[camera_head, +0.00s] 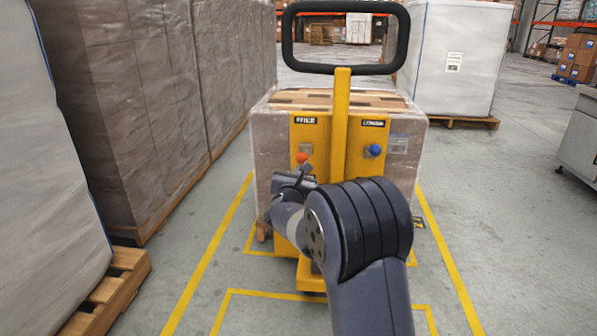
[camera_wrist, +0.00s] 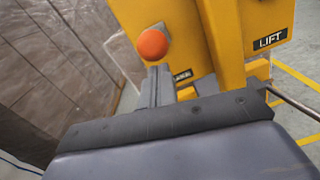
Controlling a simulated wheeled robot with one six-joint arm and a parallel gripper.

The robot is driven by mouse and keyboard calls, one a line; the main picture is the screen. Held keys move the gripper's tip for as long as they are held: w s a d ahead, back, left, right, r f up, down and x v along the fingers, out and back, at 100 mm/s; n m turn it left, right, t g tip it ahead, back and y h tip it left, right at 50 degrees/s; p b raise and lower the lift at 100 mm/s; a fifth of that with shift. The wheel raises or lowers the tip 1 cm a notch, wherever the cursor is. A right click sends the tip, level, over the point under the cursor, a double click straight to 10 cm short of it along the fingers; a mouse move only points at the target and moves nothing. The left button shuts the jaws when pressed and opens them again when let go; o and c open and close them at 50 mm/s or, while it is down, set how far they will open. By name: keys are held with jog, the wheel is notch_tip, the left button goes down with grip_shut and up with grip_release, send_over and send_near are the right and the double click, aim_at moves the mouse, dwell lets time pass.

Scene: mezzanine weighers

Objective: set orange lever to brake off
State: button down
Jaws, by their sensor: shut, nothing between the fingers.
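The orange lever knob (camera_head: 302,157) is on the left of the yellow pallet truck panel (camera_head: 320,135), under a small dark label. It also shows as an orange ball (camera_wrist: 153,44) in the wrist view. My gripper (camera_head: 306,168) is shut and empty, its fingertips (camera_wrist: 155,72) just below the ball in the wrist view. Whether they touch it I cannot tell. The lever's stem is mostly hidden by my gripper. In the wrist view a partly covered label sits beside the fingers, and a "LIFT" label (camera_wrist: 270,39) is at the upper right.
A blue knob (camera_head: 374,150) is on the panel's right side. The black loop handle (camera_head: 345,68) rises above. A wrapped pallet load (camera_head: 410,145) stands behind the truck. Tall wrapped stacks (camera_head: 130,90) line the left. Floor to the right is open up to a grey cabinet (camera_head: 578,140).

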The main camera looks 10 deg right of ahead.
jog(key=shift+w+r+g+y+p, duration=0.2)
jog(key=shift+r+g+p, duration=0.75)
jog(key=shift+p, duration=2.4)
jog(key=shift+s+r+g+y+p, duration=0.1)
jog(key=shift+r+g+y+p, duration=0.75)
jog(key=shift+p, duration=2.45)
jog(key=shift+w+d+r+h, duration=0.1)
jog(key=shift+w+r+h, duration=0.05)
jog(key=shift+r+h, duration=0.4)
jog(key=shift+r, duration=0.1)
jog(key=b, duration=0.2)
send_near(300, 155)
jog(key=s+a+f, duration=0.2)
jog(key=s, duration=0.2)
jog(key=shift+w+d, duration=0.1)
jog(key=shift+w, duration=0.15)
